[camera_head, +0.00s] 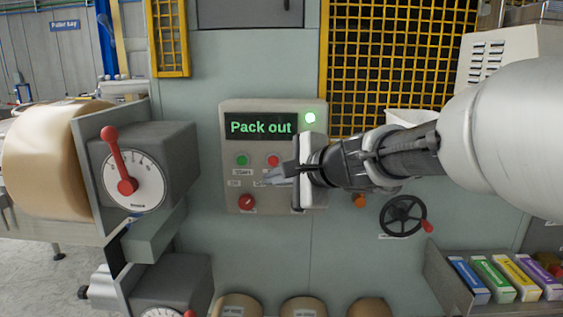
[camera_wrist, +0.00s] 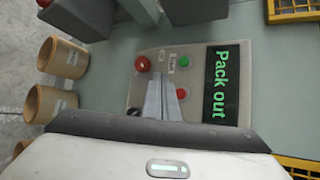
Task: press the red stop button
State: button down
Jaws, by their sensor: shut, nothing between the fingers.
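The control panel (camera_head: 227,178) has a small red button (camera_head: 273,160) to the right of a green button (camera_head: 242,160). A larger red knob (camera_head: 247,202) sits at the panel's lower left. My gripper (camera_head: 273,178) is shut and empty, its tips over the panel just below the small red button. In the wrist view, turned sideways, my shut fingers (camera_wrist: 160,83) point at the panel. There the small red button (camera_wrist: 181,93) shows just right of the fingers, and the larger red knob (camera_wrist: 142,64) to their left. The label below the small red button is partly hidden; contact cannot be told.
A display (camera_head: 261,127) reads "Pack out" beside a lit green lamp (camera_head: 310,118). A grey box with a red lever (camera_head: 118,160) juts out at left. A black handwheel (camera_head: 403,215) is at right. Cartons (camera_head: 495,279) stand at lower right.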

aim_at(277, 163)
jog(key=shift+w+d+p, duration=0.15)
jog(key=shift+w+p, duration=0.45)
jog(key=shift+w, duration=3.1)
jog(key=shift+w, duration=0.1)
jog(key=shift+w, duration=0.35)
jog(key=shift+w, duration=0.4)
jog(key=shift+s, duration=0.15)
jog(key=shift+s+b, duration=0.5)
jog(key=shift+s, duration=0.2)
jog(key=shift+s+b, duration=0.8)
jog(key=shift+s, duration=1.7)
